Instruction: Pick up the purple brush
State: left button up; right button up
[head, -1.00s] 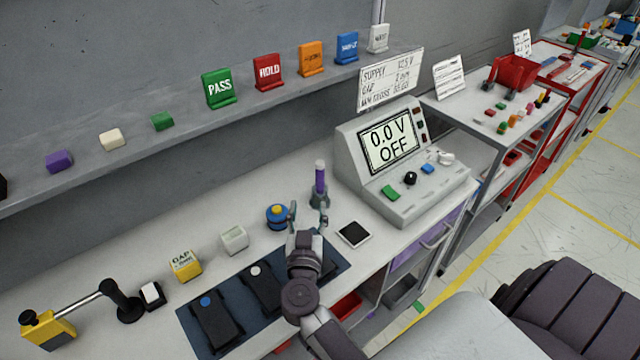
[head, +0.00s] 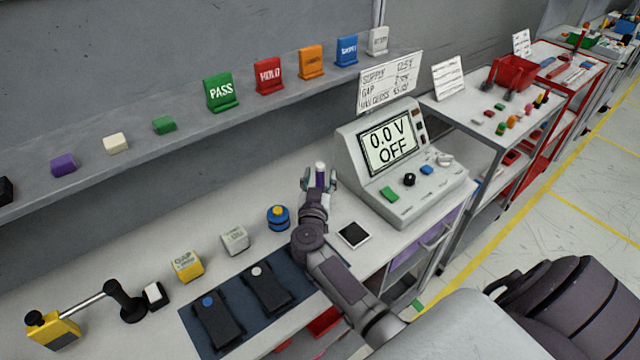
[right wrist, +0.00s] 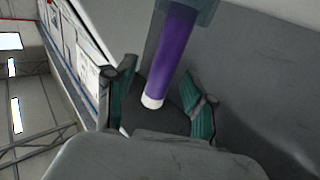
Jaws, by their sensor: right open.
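The purple brush (head: 320,179) stands upright near the back of the bench, left of the grey 0.0 V meter. Only its pale top and a bit of purple show in the head view. In the right wrist view the purple brush (right wrist: 171,55) runs between the fingers, its white end towards my palm. My right gripper (head: 319,182) is open, with one finger on each side of the brush; it also shows in the right wrist view (right wrist: 160,95). Gaps show between the fingers and the brush. The brush's holder is hidden behind my gripper in the head view. My left gripper is not in view.
The meter (head: 400,160) stands close to the right of my gripper. The shelf (head: 200,125) with coloured blocks and signs runs along the wall behind.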

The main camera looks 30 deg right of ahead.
jog(key=shift+w+d+f, duration=0.1)
jog(key=shift+w+d, duration=0.35)
jog(key=shift+w, duration=0.1)
jog(key=shift+s, duration=0.1)
jog(key=shift+c, duration=1)
grip_shut()
